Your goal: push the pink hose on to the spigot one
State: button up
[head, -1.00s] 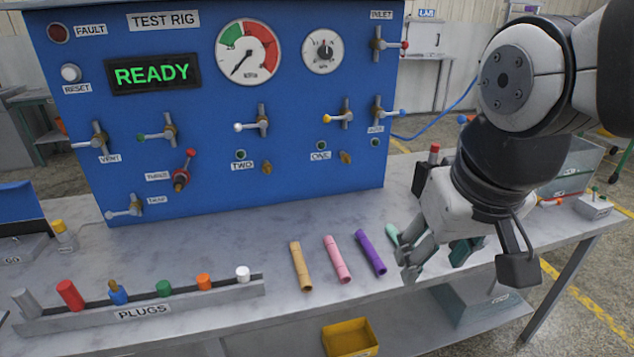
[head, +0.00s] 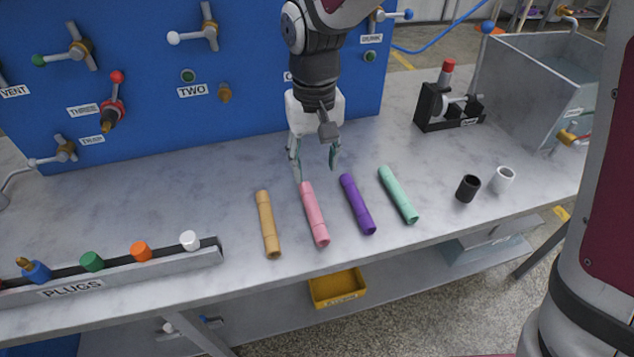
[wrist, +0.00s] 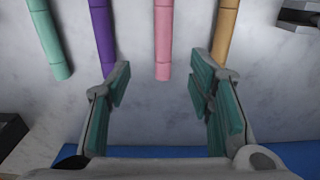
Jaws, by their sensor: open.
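The pink hose (head: 314,216) lies on the grey bench between a tan hose (head: 267,224) and a purple hose (head: 357,204). My gripper (head: 316,172) is open and empty, pointing down just behind the far end of the pink hose. In the wrist view the pink hose (wrist: 163,40) runs toward the space between my open fingers (wrist: 160,78), with its near end around fingertip level. Spigot one on the blue panel is hidden behind my arm; only an edge of its label shows. Spigot two (head: 225,93) is visible, with its TWO label.
A green hose (head: 398,194) lies right of the purple one. Black (head: 468,188) and white (head: 503,180) cups stand farther right, near a black fixture (head: 448,103) and grey bin (head: 535,90). The plugs rack (head: 150,268) is front left. A yellow bin (head: 338,288) sits below.

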send_over(313, 208)
jog(key=f, duration=0.7)
jog(key=shift+w+d+f+b, duration=0.25)
jog(key=shift+w+b, duration=0.05)
jog(key=shift+w, duration=0.1)
jog(key=shift+s+a+f, duration=0.15)
jog(key=shift+s+f, duration=0.05)
jog(key=shift+f, duration=1.1)
jog(key=shift+s+a+f, duration=0.1)
jog(key=shift+s+f, duration=0.05)
jog(key=shift+f, duration=1.15)
jog(key=shift+c, duration=0.3)
grip_shut()
